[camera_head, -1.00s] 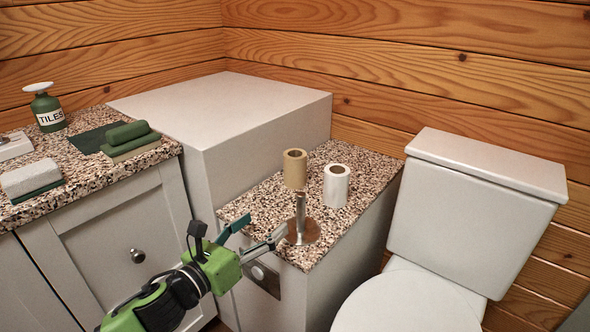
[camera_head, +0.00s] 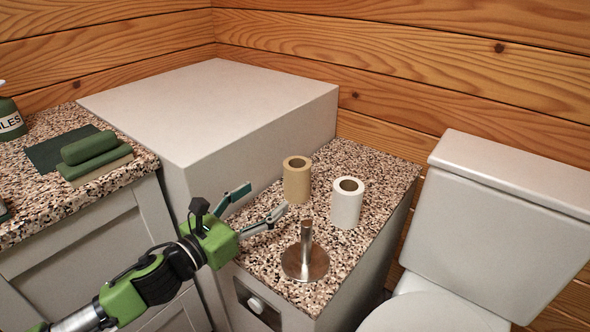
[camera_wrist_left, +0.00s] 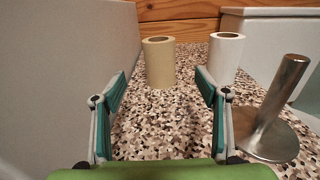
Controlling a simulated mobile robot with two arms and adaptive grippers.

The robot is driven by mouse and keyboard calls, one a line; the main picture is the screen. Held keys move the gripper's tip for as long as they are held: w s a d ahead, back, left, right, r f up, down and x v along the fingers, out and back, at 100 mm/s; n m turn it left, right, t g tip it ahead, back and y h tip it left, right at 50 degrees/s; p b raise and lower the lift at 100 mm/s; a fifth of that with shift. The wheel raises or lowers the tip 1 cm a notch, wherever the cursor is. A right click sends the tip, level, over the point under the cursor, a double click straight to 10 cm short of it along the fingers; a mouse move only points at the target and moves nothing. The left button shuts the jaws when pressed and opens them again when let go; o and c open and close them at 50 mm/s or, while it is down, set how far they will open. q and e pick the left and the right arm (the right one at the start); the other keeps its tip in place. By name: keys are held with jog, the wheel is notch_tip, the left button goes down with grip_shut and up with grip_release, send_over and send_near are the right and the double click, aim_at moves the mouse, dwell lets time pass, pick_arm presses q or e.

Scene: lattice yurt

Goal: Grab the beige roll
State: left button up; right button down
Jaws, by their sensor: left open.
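The beige roll (camera_head: 297,182) stands upright on the speckled counter, just left of a white roll (camera_head: 346,206). My left gripper (camera_head: 268,204) is open and empty, in front of the beige roll and to its left. In the left wrist view the beige roll (camera_wrist_left: 159,64) stands beyond the open fingers (camera_wrist_left: 160,103), roughly centred between them and apart from both. The white roll (camera_wrist_left: 225,54) shows to its right. My right gripper is not in view.
A metal post holder (camera_head: 305,255) stands on the counter (camera_head: 372,165), close to the right finger. A tall white box (camera_head: 210,110) rises on the left. The toilet (camera_head: 500,215) is to the right. Green folded cloths (camera_head: 92,148) lie on the left counter.

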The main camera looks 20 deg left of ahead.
aim_at(288, 179)
pick_arm(q)
jog(key=shift+w, duration=0.4)
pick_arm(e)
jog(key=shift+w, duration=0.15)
pick_arm(q)
jog(key=shift+w+d+r, duration=0.2)
jog(key=shift+w+d, duration=0.05)
jog(key=shift+d, duration=0.05)
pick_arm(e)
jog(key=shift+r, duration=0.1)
pick_arm(q)
jog(key=x, duration=0.6)
jog(key=shift+w+d, duration=0.2)
jog(key=shift+w, duration=0.35)
jog(key=x, duration=0.2)
jog(key=b+x, duration=0.1)
jog(key=x, duration=0.1)
jog(key=shift+a+f, duration=0.15)
jog(key=shift+f, duration=0.1)
jog(key=shift+w, duration=0.45)
jog(key=c, duration=1.2)
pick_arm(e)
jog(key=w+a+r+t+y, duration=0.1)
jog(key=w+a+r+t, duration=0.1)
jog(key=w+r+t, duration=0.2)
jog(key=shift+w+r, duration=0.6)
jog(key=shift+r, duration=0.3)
